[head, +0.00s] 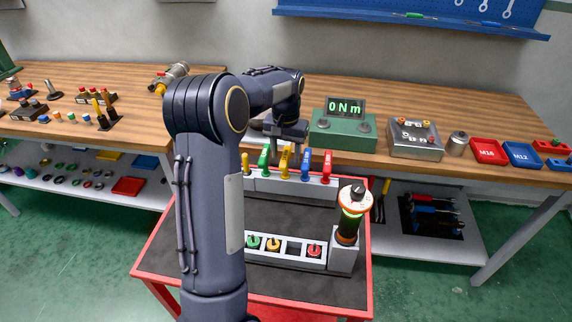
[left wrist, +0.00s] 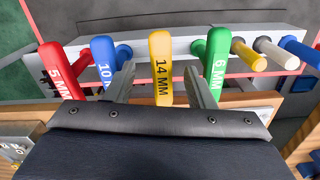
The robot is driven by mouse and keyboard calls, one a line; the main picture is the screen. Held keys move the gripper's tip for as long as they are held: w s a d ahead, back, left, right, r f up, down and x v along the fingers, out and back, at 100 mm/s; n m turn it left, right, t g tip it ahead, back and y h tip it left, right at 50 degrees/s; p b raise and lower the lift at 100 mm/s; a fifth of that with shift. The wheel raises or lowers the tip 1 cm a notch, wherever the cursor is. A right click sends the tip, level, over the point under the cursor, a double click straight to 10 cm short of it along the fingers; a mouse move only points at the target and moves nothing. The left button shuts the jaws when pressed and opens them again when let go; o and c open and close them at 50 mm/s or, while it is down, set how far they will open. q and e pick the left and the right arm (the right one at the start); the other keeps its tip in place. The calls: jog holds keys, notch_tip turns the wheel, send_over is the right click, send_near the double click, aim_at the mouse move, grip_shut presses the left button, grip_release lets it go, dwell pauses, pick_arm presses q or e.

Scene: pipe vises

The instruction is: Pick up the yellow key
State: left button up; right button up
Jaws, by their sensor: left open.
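The yellow key (head: 285,162) stands upright in a light grey rack on the red-edged cart, between a green key (head: 264,160) and a blue key (head: 306,163). In the left wrist view the yellow key (left wrist: 160,62) reads "14 MM". My left gripper (left wrist: 160,78) is open, with one finger on each side of the yellow handle in that view. No grip shows, and I cannot tell how far the fingers reach around it in depth. In the head view my left gripper (head: 290,138) is above and behind the key row, partly hidden by my arm. My right gripper is not in view.
A red key (left wrist: 58,72) and the blue key (left wrist: 103,62) are left of the fingers in the wrist view; the green key (left wrist: 218,62) is close right. A green torque tester (head: 343,133) stands on the bench behind.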

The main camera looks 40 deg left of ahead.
aim_at(285, 174)
pick_arm(q)
jog(key=f, duration=0.4)
jog(key=f+p, duration=0.1)
jog(key=f, duration=0.1)
jog(key=shift+w+a, duration=0.2)
jog(key=shift+a, duration=0.05)
grip_shut()
